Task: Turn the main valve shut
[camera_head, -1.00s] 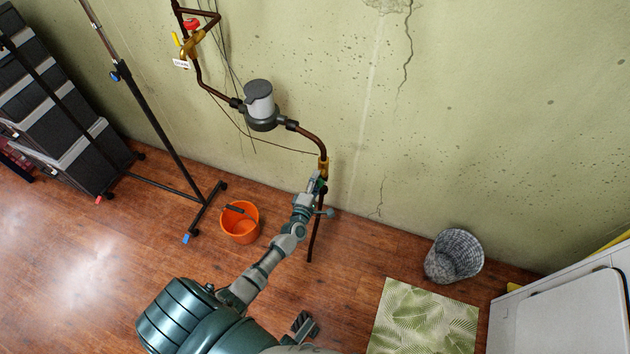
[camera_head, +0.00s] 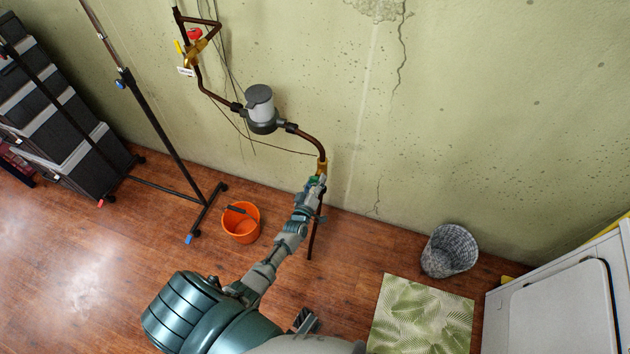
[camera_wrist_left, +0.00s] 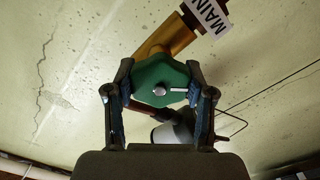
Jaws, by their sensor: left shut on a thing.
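The main valve has a green handwheel (camera_wrist_left: 160,84) on a brass body (camera_wrist_left: 170,36). A white tag reading MAIN (camera_wrist_left: 207,14) hangs beside it in the left wrist view. In the head view the valve's brass body (camera_head: 321,167) sits low on the brown pipe by the wall. My left gripper (camera_head: 314,183) is at the valve and largely covers the wheel there. In the left wrist view my left gripper (camera_wrist_left: 160,95) is shut on the green handwheel, one finger on each side of its rim. I cannot make out my right gripper.
A grey-topped meter (camera_head: 260,105) sits higher on the pipe. Another valve with a red handle (camera_head: 195,34) is at upper left. An orange bucket (camera_head: 241,224) and a black rack stand (camera_head: 165,130) are left of my arm. A wicker basket (camera_head: 449,251) and leafy mat (camera_head: 422,318) lie right.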

